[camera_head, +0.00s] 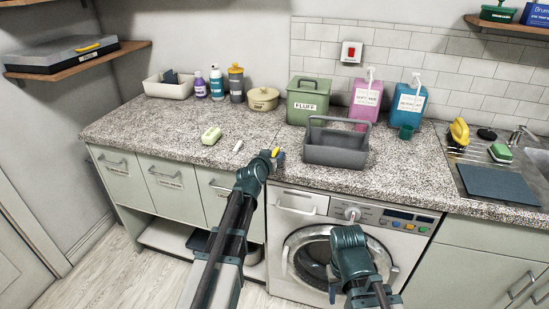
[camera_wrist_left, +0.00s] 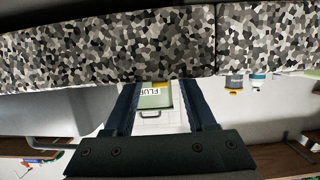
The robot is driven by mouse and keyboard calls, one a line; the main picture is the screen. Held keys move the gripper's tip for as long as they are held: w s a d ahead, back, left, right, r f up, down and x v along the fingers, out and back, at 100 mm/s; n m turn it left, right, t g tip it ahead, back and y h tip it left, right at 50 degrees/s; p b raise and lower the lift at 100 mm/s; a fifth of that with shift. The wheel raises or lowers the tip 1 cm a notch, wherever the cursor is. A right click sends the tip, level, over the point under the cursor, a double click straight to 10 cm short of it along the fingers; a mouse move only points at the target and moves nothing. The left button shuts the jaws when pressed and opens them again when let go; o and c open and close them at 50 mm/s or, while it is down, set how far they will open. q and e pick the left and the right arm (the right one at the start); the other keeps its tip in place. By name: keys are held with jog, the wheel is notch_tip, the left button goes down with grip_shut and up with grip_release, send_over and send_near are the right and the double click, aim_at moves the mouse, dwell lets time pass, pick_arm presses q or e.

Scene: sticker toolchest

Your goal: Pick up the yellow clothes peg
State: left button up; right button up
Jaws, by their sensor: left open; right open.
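A small yellow piece (camera_head: 276,152), probably the yellow clothes peg, shows on the speckled countertop right at the end of my left arm. The arm partly hides it, and I cannot tell whether they touch. My left gripper (camera_head: 269,160) is open over the front of the counter.
A grey caddy (camera_head: 337,158) stands just right of my left gripper. A green FLUFF box (camera_head: 307,104) is behind. A pale green block (camera_head: 211,136) and a small white item (camera_head: 238,146) lie left. The counter's front edge is close.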

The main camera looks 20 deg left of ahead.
pick_arm(q)
grip_shut()
dwell(0.4)
